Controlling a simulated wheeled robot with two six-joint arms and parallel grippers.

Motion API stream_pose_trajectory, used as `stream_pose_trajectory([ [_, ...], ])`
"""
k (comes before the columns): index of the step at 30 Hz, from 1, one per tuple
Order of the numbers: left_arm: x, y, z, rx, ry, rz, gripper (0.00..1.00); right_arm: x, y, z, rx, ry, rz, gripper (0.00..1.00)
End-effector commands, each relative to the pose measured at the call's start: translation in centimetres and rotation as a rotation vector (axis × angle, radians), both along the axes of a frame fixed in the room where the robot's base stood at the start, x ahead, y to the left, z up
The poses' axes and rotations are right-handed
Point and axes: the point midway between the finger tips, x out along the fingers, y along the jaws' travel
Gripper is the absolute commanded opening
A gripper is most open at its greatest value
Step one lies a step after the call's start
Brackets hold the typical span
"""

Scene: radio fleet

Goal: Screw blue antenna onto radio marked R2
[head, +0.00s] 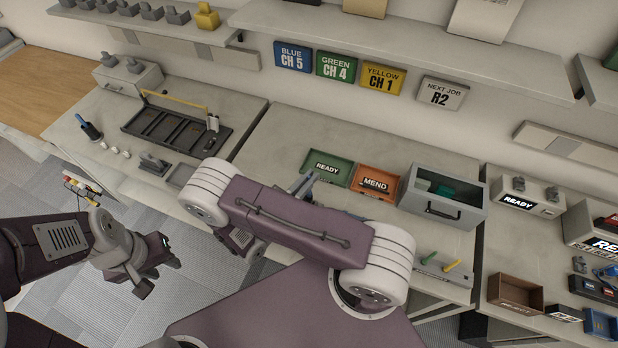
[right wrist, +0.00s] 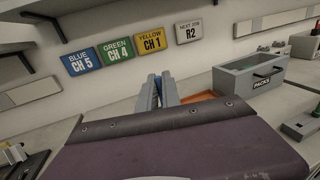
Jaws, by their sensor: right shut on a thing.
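My right gripper (head: 302,184) shows only partly behind my own arm in the head view, over the bench near the green tray. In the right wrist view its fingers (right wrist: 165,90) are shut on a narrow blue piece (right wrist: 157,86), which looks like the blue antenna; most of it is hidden. A sign (head: 442,93) on the wall reads NEXT JOB R2. I cannot make out a radio marked R2 in either view. My left gripper (head: 166,252) is at the lower left over the floor, clear of the bench; its jaw opening is unclear.
A green READY tray (head: 328,167) and an orange MEND tray (head: 374,182) lie beside a grey drawer box (head: 443,205). A holder (head: 442,270) carries a green and a yellow antenna. A dark rack (head: 180,127) stands left. Shelves overhang the bench.

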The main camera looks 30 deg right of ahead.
Motion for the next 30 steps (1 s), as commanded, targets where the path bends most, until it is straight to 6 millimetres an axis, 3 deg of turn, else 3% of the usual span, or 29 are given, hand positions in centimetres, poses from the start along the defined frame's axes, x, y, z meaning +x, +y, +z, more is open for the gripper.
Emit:
stream_pose_trajectory([
  [2, 0.0, 0.0, -0.3, 0.000, 0.000, 0.000, 0.36, 0.0, 0.0, -0.3, 0.000, 0.000, 0.000, 0.00],
  [6, 0.0, 0.0, -0.2, 0.000, 0.000, 0.000, 0.36, 0.0, 0.0, -0.2, 0.000, 0.000, 0.000, 0.33],
  [17, 0.0, 0.0, -0.7, 0.000, 0.000, 0.000, 0.36, -0.2, 0.7, -0.4, 0.001, -0.002, 0.004, 0.33],
  [24, 0.0, 0.0, -3.0, 0.000, 0.000, 0.000, 0.36, -2.4, 5.4, -0.8, 0.004, -0.005, 0.007, 0.33],
  [30, 0.0, 0.0, -3.8, 0.000, 0.000, 0.000, 0.36, -3.7, 7.9, -0.5, 0.002, -0.002, 0.002, 0.33],
])
